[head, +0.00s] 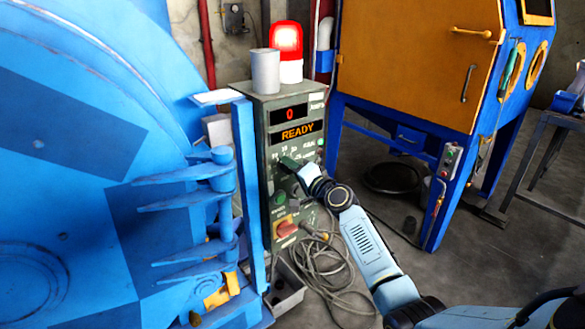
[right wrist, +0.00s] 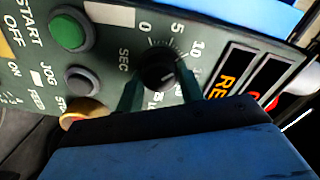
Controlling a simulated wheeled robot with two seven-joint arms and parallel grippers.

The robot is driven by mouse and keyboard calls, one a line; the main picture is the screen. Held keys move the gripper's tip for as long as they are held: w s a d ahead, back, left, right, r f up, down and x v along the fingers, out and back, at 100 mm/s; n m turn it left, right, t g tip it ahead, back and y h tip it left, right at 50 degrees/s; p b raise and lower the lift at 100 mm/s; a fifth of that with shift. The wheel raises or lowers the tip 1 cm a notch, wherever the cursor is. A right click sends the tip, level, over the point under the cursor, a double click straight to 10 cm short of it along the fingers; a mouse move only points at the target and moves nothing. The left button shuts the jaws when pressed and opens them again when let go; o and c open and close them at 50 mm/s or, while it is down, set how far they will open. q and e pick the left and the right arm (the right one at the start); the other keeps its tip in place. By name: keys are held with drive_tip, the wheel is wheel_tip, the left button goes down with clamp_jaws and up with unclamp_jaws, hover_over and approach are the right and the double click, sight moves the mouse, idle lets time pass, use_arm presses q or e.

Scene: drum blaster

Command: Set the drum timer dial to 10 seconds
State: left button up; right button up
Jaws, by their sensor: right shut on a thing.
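The timer dial (right wrist: 158,72) is a round black knob on the grey-green control panel (right wrist: 112,62), with 0, 5 and 10 printed around it and SEC beside it. My right gripper (right wrist: 160,88) has one finger on each side of the knob and is shut on it. A small pale mark shows on the knob, but I cannot tell exactly which number it points to. In the head view, my right gripper (head: 289,164) reaches the control box (head: 258,200) from the right and hides the dial. My left gripper is not in view.
The box's display (head: 297,131) reads READY, with a red 0 above. A red lamp (head: 287,45) and grey cylinder (head: 265,72) stand on top. The green button (right wrist: 70,30) is close to the dial. The blue drum machine (head: 90,180) stands left, an orange-doored cabinet (head: 415,60) right.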

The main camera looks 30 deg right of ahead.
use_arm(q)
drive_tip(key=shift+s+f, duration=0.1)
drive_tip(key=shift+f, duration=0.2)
use_arm(e)
drive_tip(key=shift+m, duration=0.4)
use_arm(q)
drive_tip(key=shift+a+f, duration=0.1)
use_arm(e)
drive_tip(key=o, duration=1)
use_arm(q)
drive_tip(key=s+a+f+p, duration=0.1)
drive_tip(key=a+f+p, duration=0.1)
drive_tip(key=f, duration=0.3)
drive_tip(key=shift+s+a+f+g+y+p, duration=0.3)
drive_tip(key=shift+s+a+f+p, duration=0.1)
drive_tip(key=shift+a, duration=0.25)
use_arm(e)
drive_tip(key=s, duration=0.9)
drive_tip(key=s+d, duration=0.1)
drive_tip(key=s, duration=0.3)
drive_tip(key=shift+s, duration=0.2)
